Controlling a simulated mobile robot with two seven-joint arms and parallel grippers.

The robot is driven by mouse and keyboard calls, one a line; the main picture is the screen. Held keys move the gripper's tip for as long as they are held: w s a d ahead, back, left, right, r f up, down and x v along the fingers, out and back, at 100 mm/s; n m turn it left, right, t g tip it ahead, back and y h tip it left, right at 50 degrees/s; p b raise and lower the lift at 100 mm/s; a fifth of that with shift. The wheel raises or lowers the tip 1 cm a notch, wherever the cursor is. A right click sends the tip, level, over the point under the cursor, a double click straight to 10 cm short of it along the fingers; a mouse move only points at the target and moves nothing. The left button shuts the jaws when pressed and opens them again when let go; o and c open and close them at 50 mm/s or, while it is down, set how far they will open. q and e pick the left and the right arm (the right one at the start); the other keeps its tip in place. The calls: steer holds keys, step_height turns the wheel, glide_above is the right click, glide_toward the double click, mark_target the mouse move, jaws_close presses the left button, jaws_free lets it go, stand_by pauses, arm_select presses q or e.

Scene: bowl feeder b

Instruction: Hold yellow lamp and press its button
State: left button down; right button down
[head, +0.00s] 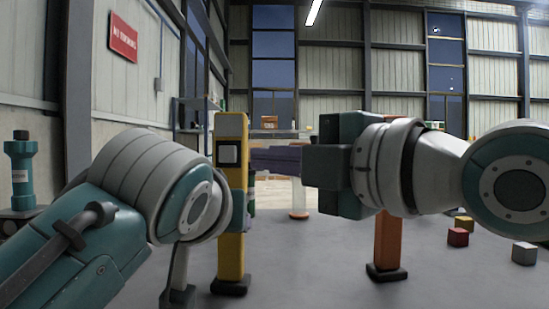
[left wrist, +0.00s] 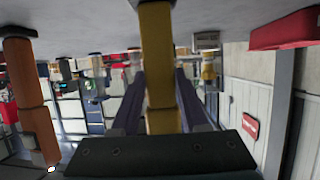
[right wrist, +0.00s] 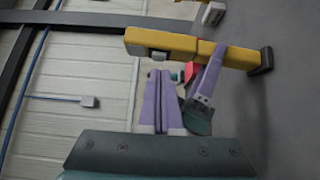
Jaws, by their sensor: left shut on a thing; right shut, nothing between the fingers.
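The yellow lamp (head: 231,255) stands upright near the middle of the head view, with a pale square panel on its upper part. In the left wrist view, the lamp (left wrist: 157,35) runs between the purple fingers of my left gripper (left wrist: 160,80), which is shut on it. In the head view my left arm hides most of that grip. My right gripper (head: 254,160) is shut and empty, pointing left at the lamp's upper part. In the right wrist view its fingertips (right wrist: 159,72) are close to the lamp (right wrist: 185,43), below a whitish button-like patch; contact cannot be told.
An orange post (head: 388,245) stands behind my right gripper. A teal object (head: 20,175) stands far left. A grey post (head: 178,280) stands close left of the lamp.

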arm_select(q)
steer(key=shift+f, duration=0.15)
arm_select(e)
steer(key=v, duration=0.3)
steer(key=shift+s+d, duration=0.2)
steer(key=shift+s, duration=0.15)
arm_select(q)
steer(key=shift+c, duration=1.7)
jaws_free()
